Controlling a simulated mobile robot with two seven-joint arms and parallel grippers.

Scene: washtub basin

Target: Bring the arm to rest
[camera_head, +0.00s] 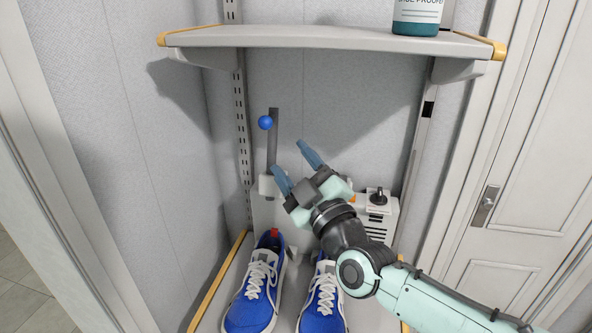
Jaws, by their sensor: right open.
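My right arm comes in from the lower right. Its gripper (289,159) is open, with its two blue-grey fingers apart and nothing seen between them. It points up and left, in front of the back wall and above the shoes. My left gripper is not in view.
A lever with a blue ball knob (265,122) stands just left of the gripper. A white box with a black dial (378,197) is partly behind my arm. Blue shoes (255,297) sit on the lower shelf. An upper shelf (320,37) with a bottle (416,16) overhangs.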

